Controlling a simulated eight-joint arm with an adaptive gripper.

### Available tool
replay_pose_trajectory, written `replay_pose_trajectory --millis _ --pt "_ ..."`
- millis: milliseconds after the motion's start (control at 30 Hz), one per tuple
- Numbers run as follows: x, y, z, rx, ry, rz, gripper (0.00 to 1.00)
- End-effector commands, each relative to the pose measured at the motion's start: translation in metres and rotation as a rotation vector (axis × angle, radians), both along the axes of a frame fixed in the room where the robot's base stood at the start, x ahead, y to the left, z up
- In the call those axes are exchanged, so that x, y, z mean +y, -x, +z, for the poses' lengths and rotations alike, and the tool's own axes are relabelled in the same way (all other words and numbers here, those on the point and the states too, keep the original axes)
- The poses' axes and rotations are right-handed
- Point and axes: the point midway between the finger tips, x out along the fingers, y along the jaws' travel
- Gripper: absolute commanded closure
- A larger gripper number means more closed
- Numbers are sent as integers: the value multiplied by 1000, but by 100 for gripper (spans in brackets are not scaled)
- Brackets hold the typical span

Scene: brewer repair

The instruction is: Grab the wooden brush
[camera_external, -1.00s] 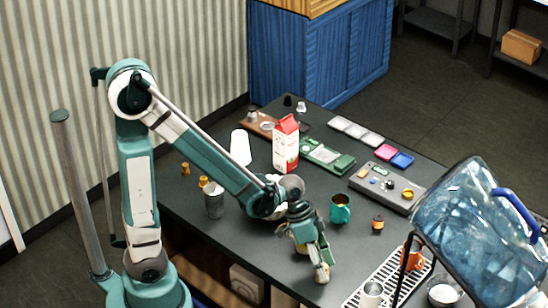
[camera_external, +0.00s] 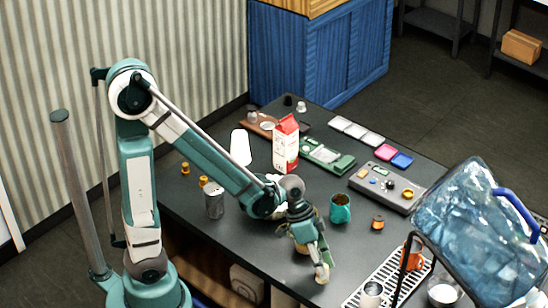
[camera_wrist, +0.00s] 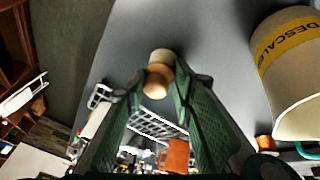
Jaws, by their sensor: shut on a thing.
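The wooden brush (camera_wrist: 158,80) shows in the wrist view as a short, round light-wood piece with a paler end. It sits between the green fingertips of my gripper (camera_wrist: 160,88), which is shut on it. The rest of the brush is hidden or too small to make out. In the external view my gripper (camera_external: 321,262) points down at the front edge of the dark table, left of the drip grid. A pale end of the brush (camera_external: 322,273) shows at its tips.
A white container with a yellow "DESCALE" band (camera_wrist: 285,65) stands close on the right in the wrist view. A teal mug (camera_external: 340,209), a small amber jar (camera_external: 378,222) and a drip grid (camera_external: 385,272) with an orange cup (camera_external: 412,256) are nearby.

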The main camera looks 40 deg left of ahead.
Motion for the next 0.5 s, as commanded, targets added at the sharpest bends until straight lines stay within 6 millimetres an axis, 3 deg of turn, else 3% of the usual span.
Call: replay_pose_trajectory --millis 267,500 --pt "0 0 4 0 0 0 87" --pt "0 0 20 0 0 0 87"
